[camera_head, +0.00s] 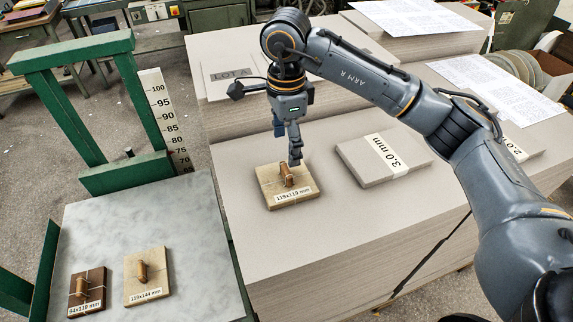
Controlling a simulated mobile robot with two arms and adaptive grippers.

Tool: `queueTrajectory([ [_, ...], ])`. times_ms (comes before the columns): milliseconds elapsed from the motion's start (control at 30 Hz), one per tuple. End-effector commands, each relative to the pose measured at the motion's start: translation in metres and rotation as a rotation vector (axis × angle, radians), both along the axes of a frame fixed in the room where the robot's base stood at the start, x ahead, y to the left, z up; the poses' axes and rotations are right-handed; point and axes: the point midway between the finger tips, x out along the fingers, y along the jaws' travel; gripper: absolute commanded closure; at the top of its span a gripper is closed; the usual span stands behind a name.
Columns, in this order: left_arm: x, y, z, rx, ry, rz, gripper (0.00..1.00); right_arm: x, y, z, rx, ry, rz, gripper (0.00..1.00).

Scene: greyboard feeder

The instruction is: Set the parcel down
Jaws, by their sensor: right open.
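A square tan parcel (275,190) labelled "119x119 mm", with string around it and a small wooden handle (287,176) on top, lies flat on a stack of grey board (330,240). My right gripper (289,158) points down just above the parcel at the handle. Its jaws are open; whether a finger touches the handle is hard to tell. Two similar parcels lie on the grey table at the left: a dark brown one (91,304) and a tan one (156,262) labelled "119x144 mm". My left gripper does not show.
A bundle labelled "3.0 mm" (359,169) lies right of the gripper, and another (522,140) at the far right. A green frame (49,90) and a number scale (163,118) stand at the left. The board front of the parcel is clear.

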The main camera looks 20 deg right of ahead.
Motion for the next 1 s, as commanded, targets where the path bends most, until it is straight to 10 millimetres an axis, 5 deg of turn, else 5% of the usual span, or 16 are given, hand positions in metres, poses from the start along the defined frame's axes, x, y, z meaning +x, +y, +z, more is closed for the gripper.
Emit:
queueTrajectory([
  [233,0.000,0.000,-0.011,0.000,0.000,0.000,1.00,0.000,0.000,0.030,0.000,-0.001,0.001,0.25],
  [733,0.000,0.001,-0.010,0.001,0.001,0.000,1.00,0.000,0.000,0.034,0.000,0.001,0.000,0.25],
  [1000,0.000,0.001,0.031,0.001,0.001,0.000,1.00,0.000,0.000,0.076,0.000,0.000,0.000,0.25],
])
